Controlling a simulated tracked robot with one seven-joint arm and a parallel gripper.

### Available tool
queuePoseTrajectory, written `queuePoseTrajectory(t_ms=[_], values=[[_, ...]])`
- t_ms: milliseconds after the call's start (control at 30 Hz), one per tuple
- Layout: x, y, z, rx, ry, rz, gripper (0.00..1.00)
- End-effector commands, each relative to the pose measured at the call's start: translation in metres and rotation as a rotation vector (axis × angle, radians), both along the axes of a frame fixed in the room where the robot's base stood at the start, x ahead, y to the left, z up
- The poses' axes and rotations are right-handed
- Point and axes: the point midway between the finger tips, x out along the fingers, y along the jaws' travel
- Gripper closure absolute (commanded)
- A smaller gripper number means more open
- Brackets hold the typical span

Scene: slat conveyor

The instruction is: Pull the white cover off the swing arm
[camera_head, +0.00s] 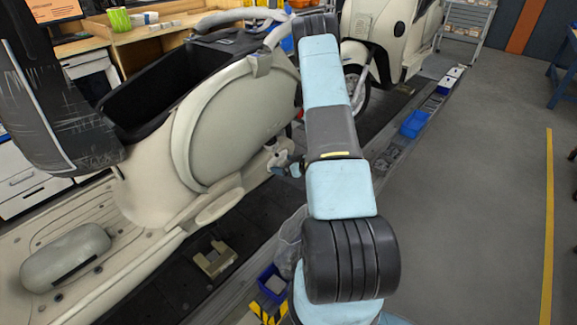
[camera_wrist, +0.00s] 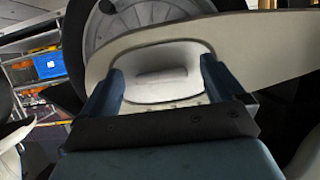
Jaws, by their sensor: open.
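The white cover (camera_wrist: 255,42) is a long, smooth cream-white shell running across the wrist view, in front of a dark wheel with a grey hub (camera_wrist: 125,20). A rounded white part with a recess (camera_wrist: 160,78) lies between the two blue fingers of my gripper (camera_wrist: 155,85). I cannot tell whether this part is one piece with the shell. My gripper is open, with one finger at each side of the white part; contact cannot be made out. In the head view my arm hides the gripper and the cover cannot be made out.
A cream scooter body (camera_head: 235,120) stands left of my arm, and another scooter (camera_head: 385,35) stands behind. Blue bins (camera_head: 414,124) lie along the conveyor edge. A wooden bench (camera_head: 125,40) is at the back left. The grey floor (camera_head: 470,200) at right is clear.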

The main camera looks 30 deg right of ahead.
Motion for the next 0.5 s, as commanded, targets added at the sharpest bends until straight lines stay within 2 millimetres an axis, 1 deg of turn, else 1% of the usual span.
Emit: queuePoseTrajectory(t_ms=[267, 500], values=[[0.0009, 0.0003, -0.0005, 0.000, 0.000, 0.000, 0.04], [0.0008, 0.0004, -0.0004, 0.000, 0.000, 0.000, 0.27]])
